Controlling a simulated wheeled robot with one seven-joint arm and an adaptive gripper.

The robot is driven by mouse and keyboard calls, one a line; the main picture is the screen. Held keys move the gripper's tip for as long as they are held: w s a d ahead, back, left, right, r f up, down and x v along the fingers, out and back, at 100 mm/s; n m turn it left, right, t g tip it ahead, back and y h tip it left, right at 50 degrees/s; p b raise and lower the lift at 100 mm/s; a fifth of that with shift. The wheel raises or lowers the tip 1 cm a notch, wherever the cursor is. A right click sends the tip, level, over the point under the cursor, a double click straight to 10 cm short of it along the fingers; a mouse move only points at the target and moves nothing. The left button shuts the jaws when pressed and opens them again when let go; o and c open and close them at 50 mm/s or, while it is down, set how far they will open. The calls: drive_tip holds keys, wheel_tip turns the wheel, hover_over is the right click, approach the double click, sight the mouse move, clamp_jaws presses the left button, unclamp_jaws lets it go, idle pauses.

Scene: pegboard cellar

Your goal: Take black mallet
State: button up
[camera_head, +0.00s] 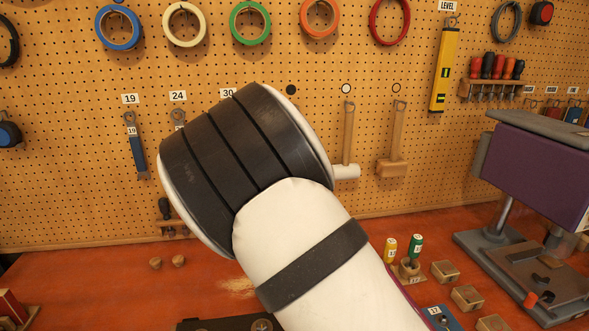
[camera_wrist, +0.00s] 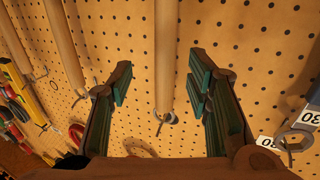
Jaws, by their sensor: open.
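The black mallet's head is not visible in either view. In the head view my arm covers the board below a black dot marker (camera_head: 291,89), left of the white-headed mallet (camera_head: 345,165). In the wrist view, a wooden handle (camera_wrist: 166,50) hangs nearest the 30 wrench and runs between the fingers of my gripper (camera_wrist: 160,82); its head is out of frame. By position it hangs under the black dot. My gripper is open, with a finger on each side of this handle and gaps on both sides. My gripper is hidden in the head view.
A wooden mallet (camera_head: 392,160) hangs further right. A second handle (camera_wrist: 62,40) is left of my gripper in the wrist view, and a 30 wrench (camera_wrist: 294,140) is at right. A purple machine (camera_head: 540,165) stands on the bench at right. The bench's left part (camera_head: 100,285) is mostly clear.

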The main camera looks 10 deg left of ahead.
drive_tip(key=shift+w, duration=3.1)
drive_tip(key=shift+c, duration=0.2)
clamp_jaws()
